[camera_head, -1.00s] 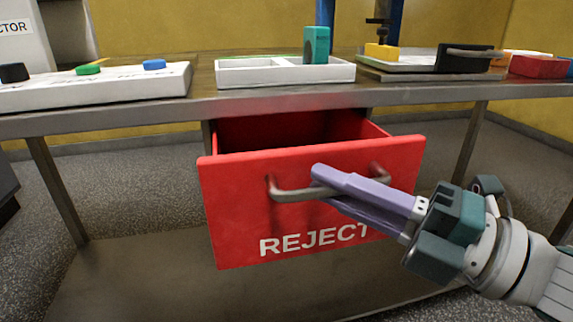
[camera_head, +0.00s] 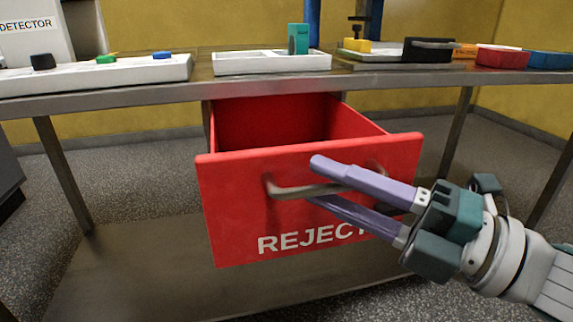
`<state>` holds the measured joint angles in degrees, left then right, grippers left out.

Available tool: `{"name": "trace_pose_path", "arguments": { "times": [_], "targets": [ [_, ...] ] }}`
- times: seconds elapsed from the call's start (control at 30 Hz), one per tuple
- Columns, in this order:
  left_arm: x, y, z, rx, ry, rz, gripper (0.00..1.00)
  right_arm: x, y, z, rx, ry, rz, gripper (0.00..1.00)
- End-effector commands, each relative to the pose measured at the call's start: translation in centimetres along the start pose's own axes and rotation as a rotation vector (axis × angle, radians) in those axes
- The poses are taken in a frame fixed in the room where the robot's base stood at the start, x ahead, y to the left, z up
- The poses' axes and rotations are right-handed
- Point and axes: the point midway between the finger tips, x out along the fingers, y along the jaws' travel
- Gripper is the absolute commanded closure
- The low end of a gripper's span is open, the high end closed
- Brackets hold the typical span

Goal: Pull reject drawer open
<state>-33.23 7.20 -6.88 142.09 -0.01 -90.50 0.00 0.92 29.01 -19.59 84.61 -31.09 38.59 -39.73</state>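The red reject drawer (camera_head: 235,205) hangs under the metal table and stands well open, its empty-looking inside showing from above. Its front carries the white word REJECT, the last letter partly hidden by my gripper. A grey bar handle (camera_head: 290,191) runs across the front. My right gripper (camera_head: 312,180) comes in from the right with its two purple fingers spread apart, one above and one below the handle bar. The right part of the handle is hidden behind the upper finger. My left gripper is not in view.
The metal table (camera_head: 130,97) spans the view above the drawer. On it stand a white tray (camera_head: 270,65) with a teal block (camera_head: 298,39), a white panel with coloured buttons (camera_head: 130,72), and a red block (camera_head: 502,58). A lower shelf (camera_head: 140,270) lies beneath.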

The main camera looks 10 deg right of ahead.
Motion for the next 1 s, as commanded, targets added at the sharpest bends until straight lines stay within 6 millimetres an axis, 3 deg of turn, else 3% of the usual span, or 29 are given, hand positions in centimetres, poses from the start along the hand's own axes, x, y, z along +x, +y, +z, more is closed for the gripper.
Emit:
{"name": "trace_pose_path", "arguments": {
  "times": [0.37,0.8,1.0],
  "targets": [
    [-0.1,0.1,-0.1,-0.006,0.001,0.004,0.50,-0.5,0.0,0.0,0.000,-0.001,-0.001,0.55],
    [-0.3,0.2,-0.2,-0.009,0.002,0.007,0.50,-8.4,-0.1,0.0,0.001,-0.001,-0.002,0.55],
    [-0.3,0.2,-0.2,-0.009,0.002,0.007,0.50,-9.9,0.0,0.1,0.000,0.000,0.000,0.55]
  ]
}}
